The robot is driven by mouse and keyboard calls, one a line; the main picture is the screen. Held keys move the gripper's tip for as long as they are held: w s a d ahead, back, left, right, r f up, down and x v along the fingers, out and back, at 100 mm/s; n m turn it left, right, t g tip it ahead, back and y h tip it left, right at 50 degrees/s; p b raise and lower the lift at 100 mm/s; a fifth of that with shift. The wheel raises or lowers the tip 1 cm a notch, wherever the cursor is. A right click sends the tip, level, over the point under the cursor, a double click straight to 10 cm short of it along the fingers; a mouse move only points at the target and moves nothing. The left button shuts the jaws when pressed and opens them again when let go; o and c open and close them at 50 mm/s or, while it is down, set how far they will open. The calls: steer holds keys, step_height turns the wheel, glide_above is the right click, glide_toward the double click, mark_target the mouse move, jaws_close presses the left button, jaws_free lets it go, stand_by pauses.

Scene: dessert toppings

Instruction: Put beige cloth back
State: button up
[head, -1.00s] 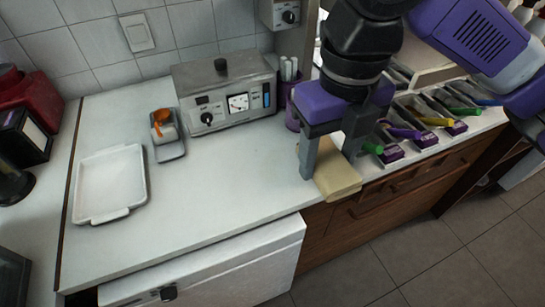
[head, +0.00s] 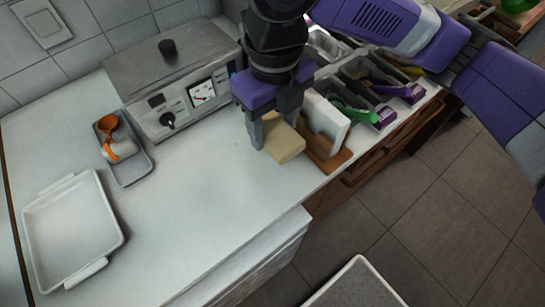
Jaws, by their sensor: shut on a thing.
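The beige cloth (head: 283,146) is a folded, flat pad near the front edge of the counter, right of the middle of the head view. My gripper (head: 274,133) is above the counter, pointing down, and shut on the cloth. The cloth sticks out from between the fingers toward the front. A brown wooden stand (head: 330,158) with a white upright panel (head: 327,118) is just right of the cloth. I cannot tell whether the cloth touches the counter or the stand.
A grey machine with a dial (head: 180,80) stands behind left of my gripper. A small tray (head: 138,175) holds an orange-and-white cup (head: 118,150). A white tray (head: 75,240) lies at left. Topping bins (head: 350,85) line the right. The middle counter (head: 200,210) is clear.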

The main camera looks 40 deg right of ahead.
mark_target(274, 168)
step_height(274, 168, down, 12)
steer(key=shift+r+b, duration=0.25)
steer(key=shift+b, duration=0.25)
steer(key=shift+f, duration=0.15)
steer(key=o, duration=1.5)
steer(key=shift+c, duration=0.2)
step_height(274, 168, up, 12)
steer(key=shift+r+p, duration=0.2)
steer(key=shift+p, duration=0.5)
